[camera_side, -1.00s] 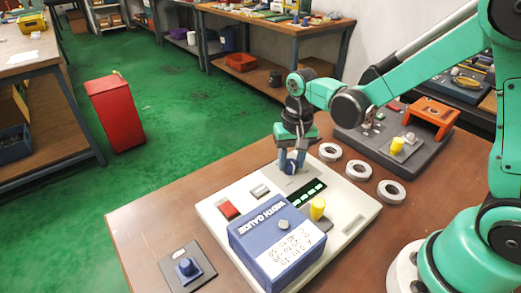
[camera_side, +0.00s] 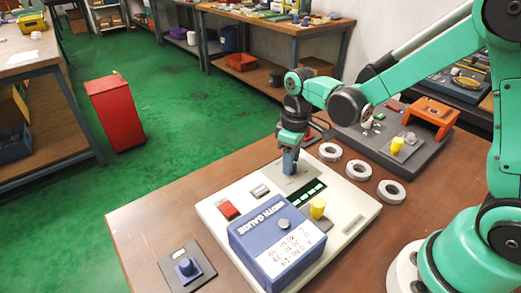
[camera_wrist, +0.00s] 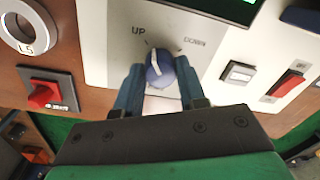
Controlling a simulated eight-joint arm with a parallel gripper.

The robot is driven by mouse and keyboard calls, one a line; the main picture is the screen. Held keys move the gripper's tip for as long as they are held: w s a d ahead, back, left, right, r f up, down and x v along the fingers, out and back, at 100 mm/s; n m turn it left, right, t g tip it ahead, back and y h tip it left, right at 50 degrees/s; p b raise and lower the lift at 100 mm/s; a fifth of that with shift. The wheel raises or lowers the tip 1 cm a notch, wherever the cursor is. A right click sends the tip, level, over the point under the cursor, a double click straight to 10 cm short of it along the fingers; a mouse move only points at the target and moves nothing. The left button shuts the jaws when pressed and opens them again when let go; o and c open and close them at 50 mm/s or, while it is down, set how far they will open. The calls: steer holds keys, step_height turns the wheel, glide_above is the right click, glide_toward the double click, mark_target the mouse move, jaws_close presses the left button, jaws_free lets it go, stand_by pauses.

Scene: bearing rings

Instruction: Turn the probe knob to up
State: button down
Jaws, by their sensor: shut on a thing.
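The probe knob (camera_wrist: 157,68) is blue with a white pointer line, on the pale panel of the width gauge. In the wrist view its pointer leans up and slightly left, toward the tick by the UP label (camera_wrist: 139,30). The DOWN label (camera_wrist: 194,42) is to its right. My gripper (camera_wrist: 160,88) is shut on the knob, one blue finger at each side. In the side view my gripper (camera_side: 290,168) points straight down at the far end of the gauge base (camera_side: 212,213) and hides the knob.
A blue gauge box (camera_side: 265,235) and yellow knob (camera_side: 318,208) stand on the base. A red rocker (camera_wrist: 287,84) and white button (camera_wrist: 239,73) are right of the knob. A red switch (camera_wrist: 42,95) is left. Several rings (camera_side: 391,191) lie beside the base.

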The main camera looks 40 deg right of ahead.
steer(key=shift+n, duration=0.9)
steer(key=c, duration=0.5)
jaws_free()
steer(key=shift+r, duration=2.85)
